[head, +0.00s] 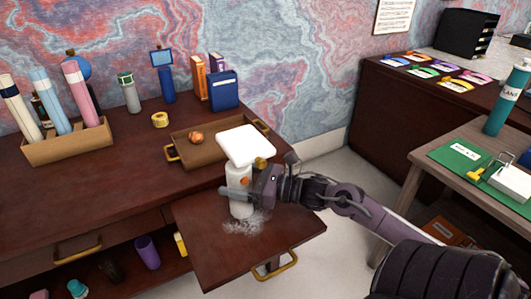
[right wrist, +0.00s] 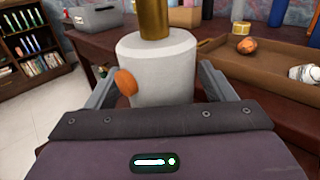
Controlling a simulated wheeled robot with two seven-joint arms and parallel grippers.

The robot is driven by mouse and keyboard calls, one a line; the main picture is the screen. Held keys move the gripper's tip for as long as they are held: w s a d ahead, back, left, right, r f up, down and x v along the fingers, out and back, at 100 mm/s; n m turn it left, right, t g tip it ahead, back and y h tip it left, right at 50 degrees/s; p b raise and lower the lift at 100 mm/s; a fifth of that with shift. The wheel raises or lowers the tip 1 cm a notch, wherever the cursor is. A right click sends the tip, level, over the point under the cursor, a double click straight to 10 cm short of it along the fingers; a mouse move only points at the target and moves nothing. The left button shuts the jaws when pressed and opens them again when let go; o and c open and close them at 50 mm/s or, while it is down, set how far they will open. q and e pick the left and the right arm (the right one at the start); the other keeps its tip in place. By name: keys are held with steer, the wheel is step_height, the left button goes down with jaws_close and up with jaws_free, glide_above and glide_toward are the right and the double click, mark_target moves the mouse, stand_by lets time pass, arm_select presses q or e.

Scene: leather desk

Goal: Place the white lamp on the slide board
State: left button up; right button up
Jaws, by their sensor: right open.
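The white lamp (head: 244,145) has a square white shade and a white cylindrical base. It stands upright and appears to rest on the slide board (head: 215,262), the dark wooden board pulled out from the desk. In the right wrist view the lamp's base (right wrist: 158,62) shows a gold neck and an orange knob. My right gripper (head: 250,191) is at the lamp's base with its fingers open, one on each side of it. My left gripper is not in view. The lamp's underside is partly hidden.
A wooden tray (head: 180,158) with an orange-brown object sits behind the lamp. A wooden holder (head: 70,146) with tall tubes stands at left. A whitish scattered patch (head: 240,226) lies on the board before the lamp. The board's front and right are otherwise clear.

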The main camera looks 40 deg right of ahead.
mark_target(251, 182)
steer(key=v, duration=0.9)
steer(key=shift+s+d+f, duration=0.1)
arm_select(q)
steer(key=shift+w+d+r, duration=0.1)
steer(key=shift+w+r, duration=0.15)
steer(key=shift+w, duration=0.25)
arm_select(e)
steer(key=shift+s+d, duration=0.35)
steer(key=shift+s, duration=0.2)
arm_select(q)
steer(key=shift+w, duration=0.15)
